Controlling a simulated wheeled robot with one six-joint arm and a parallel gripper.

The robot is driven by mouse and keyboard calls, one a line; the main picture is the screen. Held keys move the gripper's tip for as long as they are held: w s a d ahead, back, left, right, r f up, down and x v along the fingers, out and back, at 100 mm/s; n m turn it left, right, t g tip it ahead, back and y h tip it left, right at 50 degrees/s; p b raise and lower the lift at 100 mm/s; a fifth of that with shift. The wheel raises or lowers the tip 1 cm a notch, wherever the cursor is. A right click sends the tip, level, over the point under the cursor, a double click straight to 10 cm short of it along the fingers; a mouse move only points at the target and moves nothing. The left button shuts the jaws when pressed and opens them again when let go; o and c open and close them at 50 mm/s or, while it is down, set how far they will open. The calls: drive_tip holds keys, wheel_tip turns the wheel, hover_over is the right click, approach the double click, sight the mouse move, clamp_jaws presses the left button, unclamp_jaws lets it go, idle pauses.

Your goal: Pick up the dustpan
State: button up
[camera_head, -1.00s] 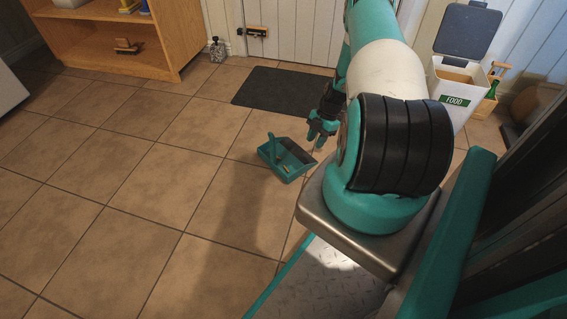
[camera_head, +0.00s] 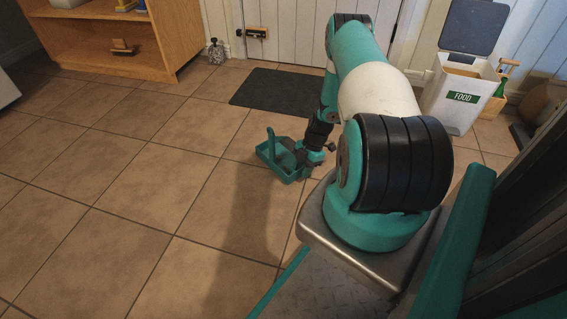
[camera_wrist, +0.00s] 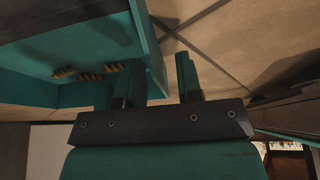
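The teal dustpan (camera_head: 265,152) lies on the tiled floor with its handle sticking up at its left side. My gripper (camera_head: 302,157) is down at the dustpan's right side in the head view and hides part of it. In the wrist view the dustpan (camera_wrist: 40,93) fills the upper left. My gripper (camera_wrist: 158,58) is open there, with one finger over the inside of the pan and the other outside its side wall. The wall lies between the fingers, with a gap to the outer finger. Contact with the inner finger cannot be told.
Small yellowish bits (camera_wrist: 90,75) lie in the pan. A dark mat (camera_head: 280,90) lies before the door. A white food bin (camera_head: 460,98) stands at the right, a wooden shelf (camera_head: 165,40) at the back left. The floor left of the dustpan is clear.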

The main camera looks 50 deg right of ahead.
clamp_jaws()
idle(0.3)
